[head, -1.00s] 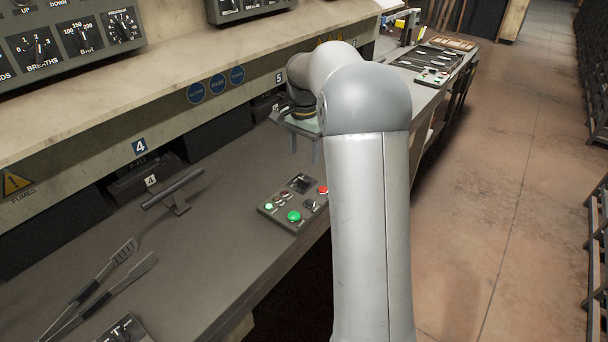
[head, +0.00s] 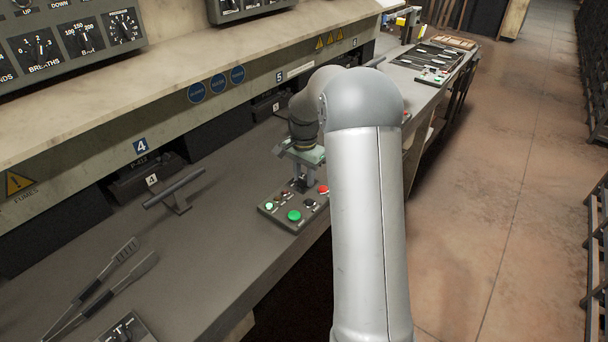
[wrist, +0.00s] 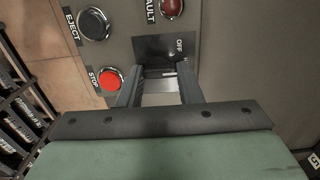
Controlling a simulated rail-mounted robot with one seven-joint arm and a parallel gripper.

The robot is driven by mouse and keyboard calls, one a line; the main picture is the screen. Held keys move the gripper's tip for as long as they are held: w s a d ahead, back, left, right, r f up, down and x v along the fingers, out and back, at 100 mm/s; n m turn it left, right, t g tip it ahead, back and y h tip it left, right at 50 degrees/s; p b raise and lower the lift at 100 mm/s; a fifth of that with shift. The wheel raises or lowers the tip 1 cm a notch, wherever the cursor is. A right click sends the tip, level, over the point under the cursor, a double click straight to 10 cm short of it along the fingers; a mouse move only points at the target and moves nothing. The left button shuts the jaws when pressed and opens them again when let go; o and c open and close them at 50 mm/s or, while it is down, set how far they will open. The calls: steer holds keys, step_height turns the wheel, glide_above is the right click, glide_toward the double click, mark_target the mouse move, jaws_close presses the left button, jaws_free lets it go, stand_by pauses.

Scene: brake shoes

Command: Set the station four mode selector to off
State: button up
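The station four control panel (head: 270,211) is a small dark box at the bench's front edge, near the "4" labels. Its mode selector is mostly hidden by my gripper in the head view. In the wrist view the selector's black plate (wrist: 152,47) shows an OFF mark at its upper right. My gripper (wrist: 161,75) points down at this plate, its two fingers apart, with a pale and dark strip between them. I cannot tell whether they touch the selector knob. It also shows in the head view (head: 303,184), low over the panel.
Close by on the panel are a red STOP button (wrist: 109,79), a black EJECT button (wrist: 94,24) and a red FAULT lamp (wrist: 171,7). A green button (head: 294,216) is at the panel's near side. A T-shaped handle (head: 175,192) and tongs (head: 105,275) are left.

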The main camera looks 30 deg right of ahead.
steer(key=shift+c, duration=0.7)
steer(key=shift+n, duration=0.3)
steer(key=n, duration=0.2)
steer(key=shift+n, duration=0.3)
steer(key=shift+n+b, duration=0.45)
steer(key=shift+n, duration=1.85)
steer(key=o, duration=1)
